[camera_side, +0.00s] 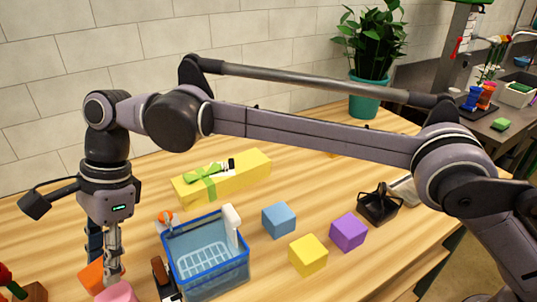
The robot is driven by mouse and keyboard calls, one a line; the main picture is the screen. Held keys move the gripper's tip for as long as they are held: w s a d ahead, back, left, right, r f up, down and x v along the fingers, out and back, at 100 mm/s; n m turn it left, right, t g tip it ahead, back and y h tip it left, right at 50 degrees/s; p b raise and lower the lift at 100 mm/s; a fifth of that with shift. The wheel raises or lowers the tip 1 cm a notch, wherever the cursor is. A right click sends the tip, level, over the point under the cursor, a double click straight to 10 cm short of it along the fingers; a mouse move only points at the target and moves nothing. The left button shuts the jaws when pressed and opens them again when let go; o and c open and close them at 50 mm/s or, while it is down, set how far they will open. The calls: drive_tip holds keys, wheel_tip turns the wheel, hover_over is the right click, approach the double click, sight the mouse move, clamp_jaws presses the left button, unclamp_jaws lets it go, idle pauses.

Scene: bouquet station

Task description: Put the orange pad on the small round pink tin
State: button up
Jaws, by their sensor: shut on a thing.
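The orange pad (90,277) is at the lower left and looks tilted. My gripper (113,277) points down with its fingers shut on the pad, partly covering it. The pink tin (117,293) is just below and in front of the fingers, cut off by the bottom edge of the picture. I cannot tell whether the pad touches the tin.
A blue basket (246,268) stands right of my gripper, with a dark tool (163,280) between them. A blue cube (278,220), a yellow cube (308,255) and a purple cube (347,232) stand farther right. A yellow box (250,168) lies behind.

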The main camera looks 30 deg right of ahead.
drive_tip(key=shift+s+a+f, duration=0.1)
drive_tip(key=shift+a+f, duration=0.2)
drive_tip(key=shift+f, duration=1.85)
drive_tip(key=shift+f, duration=0.1)
drive_tip(key=o, duration=1)
drive_tip(key=shift+o, duration=0.2)
drive_tip(key=v, duration=1.2)
